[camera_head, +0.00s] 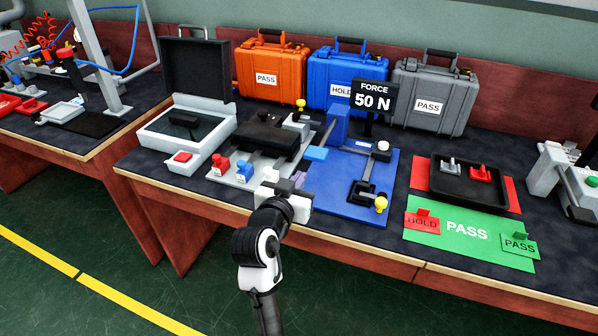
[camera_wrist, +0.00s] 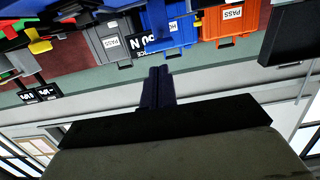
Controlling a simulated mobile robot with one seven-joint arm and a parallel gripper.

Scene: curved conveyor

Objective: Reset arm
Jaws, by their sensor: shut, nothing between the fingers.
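My arm reaches up from the bottom middle of the head view. My gripper (camera_head: 298,180) is over the front edge of the bench, near the gap between the grey fixture plate (camera_head: 232,180) and the blue fixture plate (camera_head: 345,207). In the wrist view the dark fingers of my gripper (camera_wrist: 158,75) lie together, shut, with nothing held. The wrist view looks upside down, toward the cases and the wall. My arm and gripper hide part of the bench's front edge.
Orange (camera_head: 270,68), blue (camera_head: 335,72) and grey (camera_head: 428,95) cases stand along the back. An open-lidded box (camera_head: 160,128) is at left. A black tray (camera_head: 440,187) and a green PASS mat (camera_head: 485,250) are at right. The floor in front is clear.

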